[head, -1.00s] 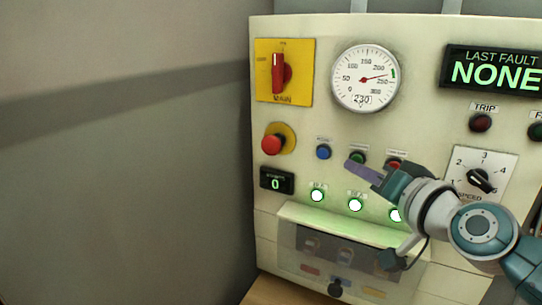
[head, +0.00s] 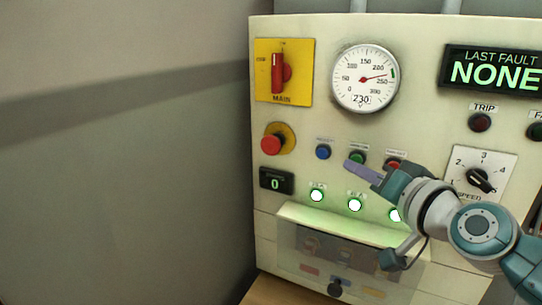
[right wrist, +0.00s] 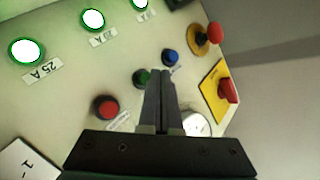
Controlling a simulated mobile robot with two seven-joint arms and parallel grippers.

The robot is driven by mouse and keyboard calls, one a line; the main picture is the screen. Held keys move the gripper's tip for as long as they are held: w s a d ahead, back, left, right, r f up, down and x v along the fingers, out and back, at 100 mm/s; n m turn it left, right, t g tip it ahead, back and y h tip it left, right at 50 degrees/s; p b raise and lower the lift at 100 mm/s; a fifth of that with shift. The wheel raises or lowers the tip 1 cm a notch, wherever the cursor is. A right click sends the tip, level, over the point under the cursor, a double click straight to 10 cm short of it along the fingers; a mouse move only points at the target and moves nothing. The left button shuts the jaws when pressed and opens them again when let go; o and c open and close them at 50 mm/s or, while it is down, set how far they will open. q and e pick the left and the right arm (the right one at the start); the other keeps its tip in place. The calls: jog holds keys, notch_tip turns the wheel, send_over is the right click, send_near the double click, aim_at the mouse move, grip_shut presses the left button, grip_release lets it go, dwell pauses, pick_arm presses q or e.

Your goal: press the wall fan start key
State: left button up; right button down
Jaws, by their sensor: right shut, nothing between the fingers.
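A pale control panel carries a row of three round buttons: a blue button (head: 323,152), a green button (head: 357,158) and a red button (head: 394,164). Their small labels are too blurred to read, so I cannot tell which key is the wall fan start. My right gripper (head: 350,164) is shut and empty, its fingertips just below and left of the green button in the head view. In the right wrist view the shut fingers (right wrist: 160,82) point at the panel beside the green button (right wrist: 141,77); I cannot tell whether they touch. My left gripper is not in view.
Below are lit green-ringed lamps (head: 355,205) and a clear cover (head: 310,228) over more controls. A red mushroom button (head: 272,145) and a red main switch (head: 279,73) are at left. A gauge (head: 365,78) is above; a speed dial (head: 479,180) is at right.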

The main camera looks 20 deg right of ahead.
jog(key=shift+w+d, duration=0.3)
jog(key=shift+w+d+b, duration=0.25)
jog(key=shift+d+b, duration=0.1)
jog(key=shift+b, duration=0.15)
dwell(0.6)
jog(key=shift+s+a, duration=0.1)
dwell(0.3)
jog(key=shift+s+a+p, duration=0.45)
jog(key=shift+a+p, duration=0.1)
